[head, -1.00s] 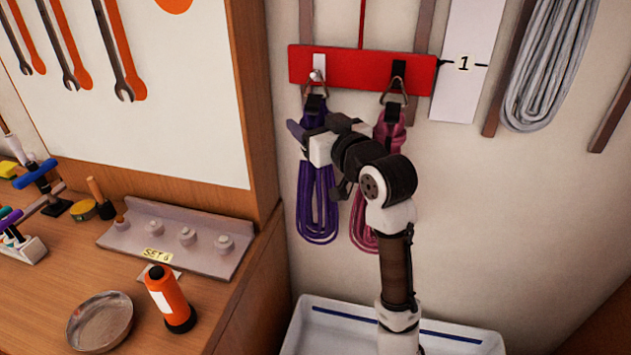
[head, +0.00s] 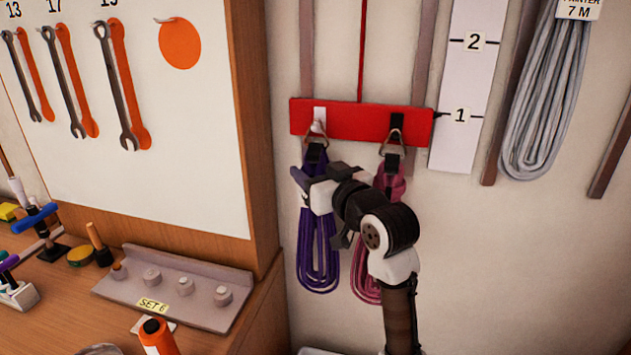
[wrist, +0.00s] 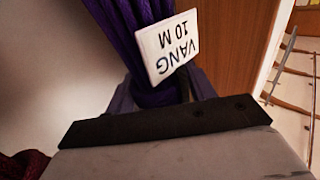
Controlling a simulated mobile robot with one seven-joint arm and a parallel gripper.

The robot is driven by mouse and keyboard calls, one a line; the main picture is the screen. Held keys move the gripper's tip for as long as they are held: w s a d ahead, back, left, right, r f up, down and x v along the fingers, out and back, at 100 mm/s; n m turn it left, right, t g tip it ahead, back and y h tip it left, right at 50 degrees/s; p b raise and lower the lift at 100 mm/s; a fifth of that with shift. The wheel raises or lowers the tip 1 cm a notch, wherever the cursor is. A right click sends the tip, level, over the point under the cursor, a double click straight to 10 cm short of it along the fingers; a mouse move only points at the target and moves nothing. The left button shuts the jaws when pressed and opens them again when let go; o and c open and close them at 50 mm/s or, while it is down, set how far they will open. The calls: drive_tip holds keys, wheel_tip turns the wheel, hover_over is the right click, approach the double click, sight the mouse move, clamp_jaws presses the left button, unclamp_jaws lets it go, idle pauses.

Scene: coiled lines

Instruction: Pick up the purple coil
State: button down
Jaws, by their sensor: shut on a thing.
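The purple coil (head: 319,262) hangs from the left hook of a red bar (head: 362,122) on the wall, its metal ring still at the hook. My gripper (head: 312,186) is shut around the upper part of the purple coil, below the ring. In the wrist view the purple strands (wrist: 130,28) run between my fingers (wrist: 160,95), beside a white tag (wrist: 167,46) reading "VANG 10 M". My gripper and wrist hide part of the coil in the head view.
A pink coil (head: 367,284) hangs close on the right hook, partly behind my arm. A grey coil (head: 545,100) hangs further right. A wooden cabinet side (head: 262,150) stands to the left, with a workbench and a pegged rack (head: 175,290) below.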

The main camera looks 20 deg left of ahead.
drive_tip(key=shift+r, duration=0.45)
drive_tip(key=shift+s, duration=0.2)
drive_tip(key=s+b, duration=1.1)
drive_tip(key=s, duration=0.6)
drive_tip(key=shift+s, duration=0.25)
